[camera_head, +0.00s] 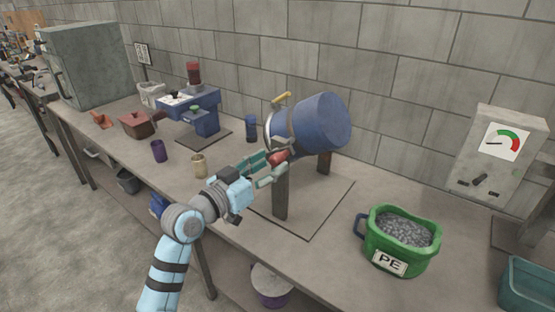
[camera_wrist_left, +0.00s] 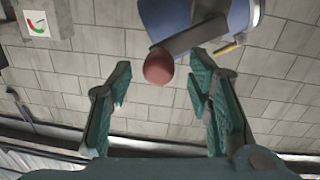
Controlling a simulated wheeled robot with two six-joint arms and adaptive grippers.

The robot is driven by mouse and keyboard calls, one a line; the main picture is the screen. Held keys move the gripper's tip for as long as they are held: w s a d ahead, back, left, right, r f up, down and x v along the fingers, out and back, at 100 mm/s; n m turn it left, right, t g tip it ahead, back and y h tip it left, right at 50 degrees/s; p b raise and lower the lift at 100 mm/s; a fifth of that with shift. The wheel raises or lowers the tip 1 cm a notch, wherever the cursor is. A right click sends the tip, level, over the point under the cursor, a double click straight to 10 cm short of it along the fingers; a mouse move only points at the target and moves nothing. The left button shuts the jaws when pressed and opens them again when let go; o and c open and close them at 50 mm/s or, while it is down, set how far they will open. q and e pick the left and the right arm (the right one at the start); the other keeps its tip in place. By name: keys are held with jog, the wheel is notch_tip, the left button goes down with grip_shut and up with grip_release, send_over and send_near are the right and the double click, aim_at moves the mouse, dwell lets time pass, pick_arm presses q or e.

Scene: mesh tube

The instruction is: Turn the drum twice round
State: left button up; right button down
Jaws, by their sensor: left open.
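The blue drum (camera_head: 318,125) lies tilted on a dark stand (camera_head: 281,190) in the middle of the bench. A red knob (camera_head: 279,158) sits at the end of its crank on the near side. My left gripper (camera_head: 267,170) is open, with its fingers close to the knob. In the left wrist view, the red knob (camera_wrist_left: 158,68) shows beyond and between the open fingers (camera_wrist_left: 158,92), with a grey crank arm running to the drum (camera_wrist_left: 240,12). I cannot tell whether a finger touches the knob. My right gripper is not in view.
A green tub (camera_head: 402,240) of grey granules marked PE stands right of the drum. A gauge box (camera_head: 497,155) is at the right. A purple cup (camera_head: 159,151), a tan cup (camera_head: 199,166) and a blue machine (camera_head: 203,117) stand to the left. Bare bench lies in front of the stand.

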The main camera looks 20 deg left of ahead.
pick_arm(q)
jog(key=x, duration=0.3)
jog(key=shift+w, duration=0.1)
grip_shut()
